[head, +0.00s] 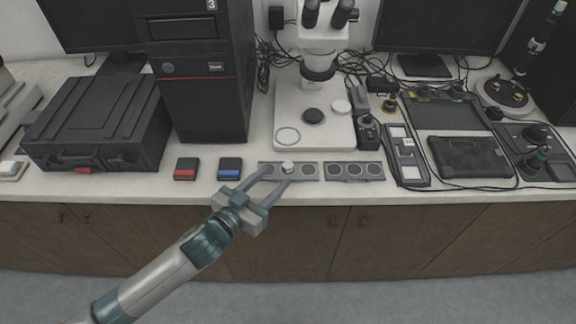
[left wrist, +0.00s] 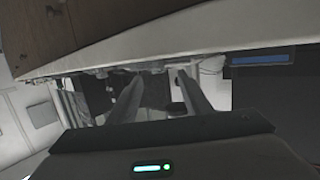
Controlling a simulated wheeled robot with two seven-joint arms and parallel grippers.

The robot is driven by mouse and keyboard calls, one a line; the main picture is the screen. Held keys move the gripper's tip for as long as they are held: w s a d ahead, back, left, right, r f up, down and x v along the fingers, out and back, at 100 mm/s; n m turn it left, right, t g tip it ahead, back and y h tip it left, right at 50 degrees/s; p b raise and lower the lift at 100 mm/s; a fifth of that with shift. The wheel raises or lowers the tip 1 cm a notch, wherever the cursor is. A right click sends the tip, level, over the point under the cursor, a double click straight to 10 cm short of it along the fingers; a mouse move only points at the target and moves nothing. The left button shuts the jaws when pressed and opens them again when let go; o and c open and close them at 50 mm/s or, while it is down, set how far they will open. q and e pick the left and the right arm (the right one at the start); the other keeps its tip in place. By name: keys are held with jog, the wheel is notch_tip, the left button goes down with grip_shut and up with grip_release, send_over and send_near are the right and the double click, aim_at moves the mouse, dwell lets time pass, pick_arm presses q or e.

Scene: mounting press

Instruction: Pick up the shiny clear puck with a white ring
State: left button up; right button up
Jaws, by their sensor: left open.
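A small pale, shiny puck (head: 288,167) sits on the left grey holder (head: 308,170) near the front edge of the counter. At this size I cannot make out a white ring on it. My left gripper (head: 276,176) is open and reaches in from the front, its two fingertips at the near side of the puck, apart from each other. I cannot tell whether they touch it. In the left wrist view the open fingers (left wrist: 159,78) point at the counter, and the puck cannot be made out. My right gripper is not in view.
A second grey holder (head: 354,171) with round recesses lies to the right. A red-marked box (head: 186,168) and a blue-marked box (head: 230,168) lie to the left. Behind stands a microscope, its base (head: 300,138) bearing several flat discs. A black case (head: 95,122) stands far left.

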aim_at(288, 165)
pick_arm(q)
jog(key=shift+w+d+r, duration=0.15)
jog(key=shift+w+d, duration=0.15)
jog(key=shift+w, duration=0.05)
jog(key=p+x, duration=0.1)
jog(key=x, duration=0.2)
jog(key=shift+d+p, duration=0.15)
jog(key=shift+p, duration=0.15)
jog(key=shift+w+d+f, duration=0.2)
jog(key=shift+w+d, duration=0.05)
jog(key=shift+w, duration=0.15)
grip_shut()
